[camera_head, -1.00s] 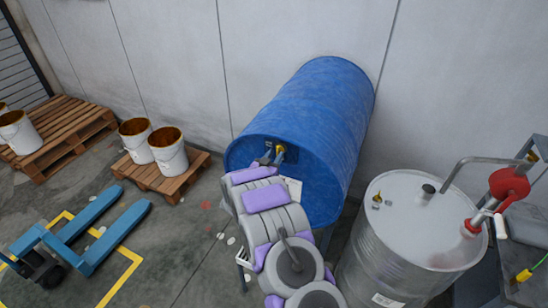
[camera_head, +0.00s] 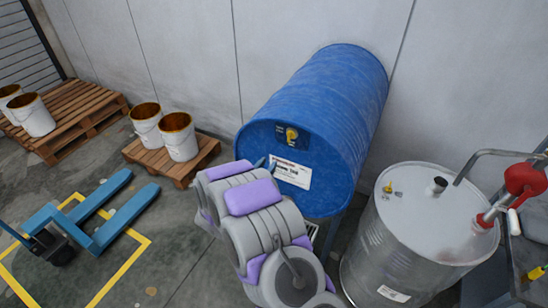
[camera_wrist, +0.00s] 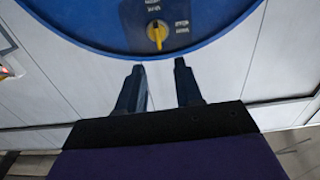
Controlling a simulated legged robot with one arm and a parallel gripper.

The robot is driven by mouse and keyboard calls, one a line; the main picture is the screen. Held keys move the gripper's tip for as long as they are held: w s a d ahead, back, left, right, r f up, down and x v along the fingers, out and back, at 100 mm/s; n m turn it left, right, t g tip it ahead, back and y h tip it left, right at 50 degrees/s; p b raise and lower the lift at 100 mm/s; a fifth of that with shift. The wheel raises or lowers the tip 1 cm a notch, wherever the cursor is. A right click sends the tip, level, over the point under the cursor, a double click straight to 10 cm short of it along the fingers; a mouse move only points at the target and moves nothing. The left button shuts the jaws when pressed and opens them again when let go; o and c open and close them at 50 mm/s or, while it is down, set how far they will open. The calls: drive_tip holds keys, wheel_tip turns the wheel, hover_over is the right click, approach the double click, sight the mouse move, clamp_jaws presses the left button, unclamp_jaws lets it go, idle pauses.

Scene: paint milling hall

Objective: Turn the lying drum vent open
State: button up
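The blue drum (camera_head: 318,120) lies on its side against the wall, its end face toward me. A yellow vent knob (camera_head: 291,133) sits on a dark plate near the top of that face. In the wrist view the knob (camera_wrist: 157,35) shows near the drum's rim, its long part roughly upright in the picture, with small unreadable marks beside it. My gripper (camera_head: 265,162) is below and left of the knob in the head view, apart from it. In the wrist view my gripper (camera_wrist: 159,64) has its two fingers spread with nothing between them.
A grey steel drum (camera_head: 400,250) with a red-handled pump (camera_head: 524,180) stands at right. White buckets (camera_head: 180,138) stand on a pallet (camera_head: 150,172) at left. A blue pallet jack (camera_head: 112,220) stands on the floor. The wall is close behind the blue drum.

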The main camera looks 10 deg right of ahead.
drive_tip(key=shift+v, duration=1.7)
drive_tip(key=shift+w, duration=0.15)
